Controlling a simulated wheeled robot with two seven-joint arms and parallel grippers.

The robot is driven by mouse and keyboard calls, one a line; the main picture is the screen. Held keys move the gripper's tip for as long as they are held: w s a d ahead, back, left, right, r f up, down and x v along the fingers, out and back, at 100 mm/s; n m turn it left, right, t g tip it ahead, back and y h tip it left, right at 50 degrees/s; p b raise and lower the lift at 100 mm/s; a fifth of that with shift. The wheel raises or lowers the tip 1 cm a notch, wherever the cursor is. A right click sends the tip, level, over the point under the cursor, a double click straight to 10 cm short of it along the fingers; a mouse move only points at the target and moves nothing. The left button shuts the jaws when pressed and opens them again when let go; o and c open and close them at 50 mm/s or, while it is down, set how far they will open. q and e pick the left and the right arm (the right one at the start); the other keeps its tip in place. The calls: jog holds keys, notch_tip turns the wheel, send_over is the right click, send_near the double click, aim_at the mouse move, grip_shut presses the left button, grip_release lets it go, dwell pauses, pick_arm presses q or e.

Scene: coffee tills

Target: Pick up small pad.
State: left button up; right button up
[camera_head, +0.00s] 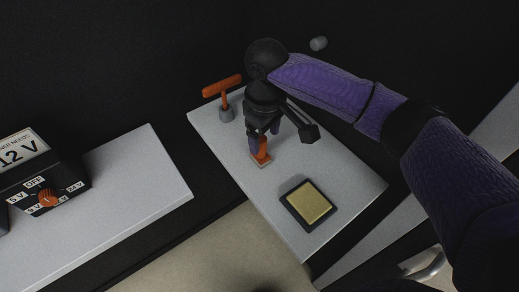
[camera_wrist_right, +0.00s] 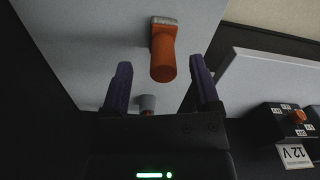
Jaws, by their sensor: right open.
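The likely small pad (camera_head: 261,159) is a small flat rectangular base with an upright orange handle, standing on the light grey counter. In the right wrist view its orange handle (camera_wrist_right: 163,60) points towards me, between the finger tips. My right gripper (camera_head: 264,137) is open over it, and its purple fingers (camera_wrist_right: 161,68) stand on either side of the handle with gaps visible. In the head view the gripper hides part of the handle. My left gripper is not in view.
An orange T-handled tool (camera_head: 222,86) with a grey cylindrical base stands close behind the gripper. A gold square in a black frame (camera_head: 308,203) lies nearer on the counter (camera_head: 345,187). Across a dark gap, a 12 V dial box (camera_head: 45,180) sits on another counter (camera_head: 135,185).

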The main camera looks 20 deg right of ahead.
aim_at(262, 148)
jog(key=f, duration=0.2)
jog(key=f+b, duration=0.1)
jog(key=f, duration=0.1)
jog(key=shift+w+a, duration=0.2)
jog(key=shift+a, duration=0.05)
jog(key=shift+f, duration=0.35)
grip_shut()
